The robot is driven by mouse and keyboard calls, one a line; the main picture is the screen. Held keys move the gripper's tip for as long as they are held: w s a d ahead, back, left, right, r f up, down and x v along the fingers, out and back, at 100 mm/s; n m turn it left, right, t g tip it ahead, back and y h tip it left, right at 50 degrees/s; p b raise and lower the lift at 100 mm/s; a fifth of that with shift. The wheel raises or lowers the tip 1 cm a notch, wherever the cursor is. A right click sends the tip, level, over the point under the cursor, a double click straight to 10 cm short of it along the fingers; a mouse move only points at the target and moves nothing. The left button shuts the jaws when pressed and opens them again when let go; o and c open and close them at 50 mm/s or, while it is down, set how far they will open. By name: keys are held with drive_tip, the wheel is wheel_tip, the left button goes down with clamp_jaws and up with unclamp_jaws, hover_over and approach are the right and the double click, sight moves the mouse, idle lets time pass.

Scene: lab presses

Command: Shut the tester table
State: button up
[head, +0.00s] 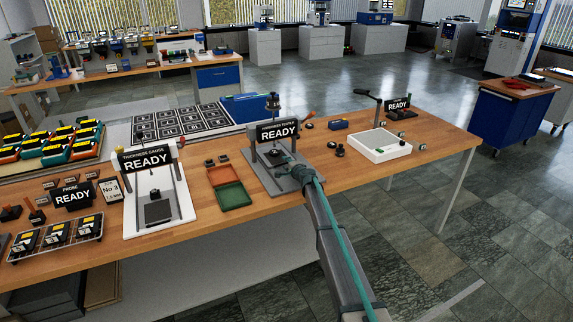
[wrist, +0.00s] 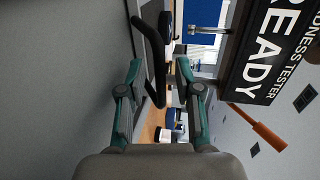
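The hardness tester (head: 262,178) stands on the wooden bench in the head view, a grey frame with a black sign reading READY. The sign also shows large at the right of the wrist view (wrist: 268,55). My gripper (head: 287,168) reaches into the tester's front, low over its base. In the wrist view my gripper (wrist: 160,66) is open, its two teal fingers apart. A black bar-shaped handle (wrist: 155,62) lies between the fingertips, nearer the left finger. I cannot tell whether it touches. The tester's table is mostly hidden by my gripper in the head view.
A thickness gauge (head: 150,228) stands left of the tester, with red and green trays (head: 232,195) between them. A white tray (head: 380,154) lies to the right. An orange lever (wrist: 258,127) sticks out beside the sign in the wrist view.

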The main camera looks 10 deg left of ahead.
clamp_jaws()
drive_tip(key=shift+s+d+f+b, duration=0.1)
drive_tip(key=shift+s+d+b, duration=0.15)
drive_tip(key=shift+s+b, duration=0.15)
drive_tip(key=f+b+v, duration=0.1)
drive_tip(key=b+v, duration=0.2)
drive_tip(key=v, duration=0.2)
drive_tip(key=f+b+v, duration=0.1)
drive_tip(key=b+v, duration=0.2)
drive_tip(key=v, duration=0.3)
drive_tip(key=f+b+v, duration=0.1)
drive_tip(key=b+v, duration=0.2)
drive_tip(key=v, duration=0.2)
drive_tip(key=shift+s+d+f, duration=0.2)
drive_tip(key=shift+s+d, duration=0.1)
drive_tip(key=shift+s, duration=0.2)
drive_tip(key=shift+b, duration=0.3)
drive_tip(key=shift+s+f, duration=0.1)
drive_tip(key=shift+o, duration=0.7)
unclamp_jaws()
drive_tip(key=shift+d, duration=0.15)
